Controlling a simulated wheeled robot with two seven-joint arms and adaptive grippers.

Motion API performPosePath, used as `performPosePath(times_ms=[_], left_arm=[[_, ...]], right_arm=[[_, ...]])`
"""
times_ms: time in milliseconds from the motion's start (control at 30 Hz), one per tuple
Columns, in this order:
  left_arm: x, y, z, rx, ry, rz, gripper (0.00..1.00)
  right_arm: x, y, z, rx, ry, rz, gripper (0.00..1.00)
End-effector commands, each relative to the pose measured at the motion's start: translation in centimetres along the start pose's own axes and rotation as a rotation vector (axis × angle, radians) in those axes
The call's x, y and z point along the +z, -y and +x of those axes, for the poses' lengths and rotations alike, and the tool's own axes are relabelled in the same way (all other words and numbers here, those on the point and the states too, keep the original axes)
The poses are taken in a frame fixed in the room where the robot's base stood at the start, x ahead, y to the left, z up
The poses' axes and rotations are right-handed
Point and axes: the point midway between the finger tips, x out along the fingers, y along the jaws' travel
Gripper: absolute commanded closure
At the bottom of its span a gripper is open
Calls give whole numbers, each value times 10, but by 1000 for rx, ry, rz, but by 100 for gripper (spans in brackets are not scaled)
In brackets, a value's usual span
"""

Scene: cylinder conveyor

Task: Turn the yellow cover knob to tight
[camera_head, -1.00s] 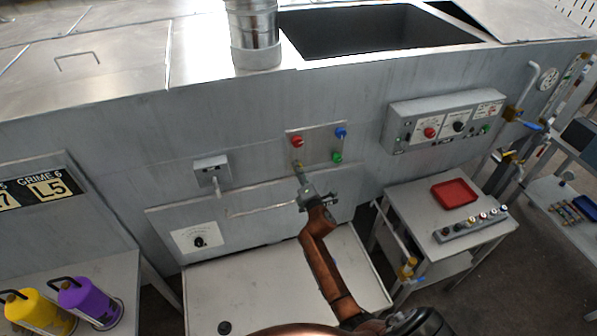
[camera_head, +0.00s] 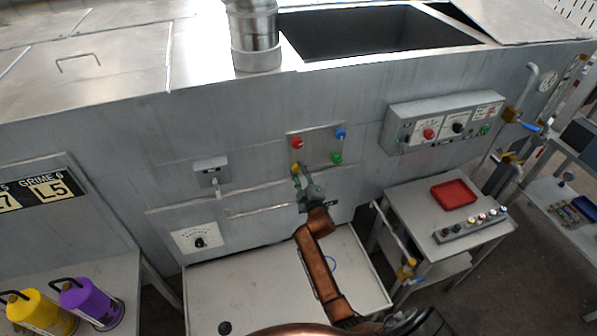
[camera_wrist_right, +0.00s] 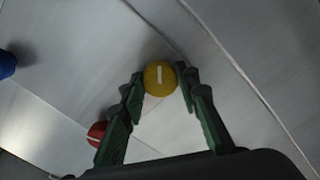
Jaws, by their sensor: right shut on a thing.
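The yellow cover knob (camera_head: 295,167) is at the lower left of a small panel (camera_head: 317,142) on the grey machine's front. In the right wrist view the knob (camera_wrist_right: 159,78) is round, with a short white line that stands almost upright. My right gripper (camera_head: 297,174) reaches it from below. In the wrist view its green fingers (camera_wrist_right: 162,80) stand on either side of the knob, shut on it at the tips. The knob's sides are partly hidden by the fingertips. My left gripper is not in view.
On the same panel are a red knob (camera_head: 297,143), a blue knob (camera_head: 341,134) and a green knob (camera_head: 336,158). A lever box (camera_head: 211,168) is to the left. A control box (camera_head: 444,122) and a side table (camera_head: 440,205) are to the right.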

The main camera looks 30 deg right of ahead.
Motion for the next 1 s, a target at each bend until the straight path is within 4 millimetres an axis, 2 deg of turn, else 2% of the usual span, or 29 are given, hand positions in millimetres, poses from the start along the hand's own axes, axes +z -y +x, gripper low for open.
performPosePath(times_ms=[500, 700, 1000], left_arm=[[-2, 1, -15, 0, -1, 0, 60], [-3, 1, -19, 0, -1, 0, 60], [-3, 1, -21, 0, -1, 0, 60]], right_arm=[[0, 0, 0, -1, 2, 451, 95], [0, 1, 0, -1, 2, 563, 95], [1, 1, 0, -2, 2, 642, 95]])
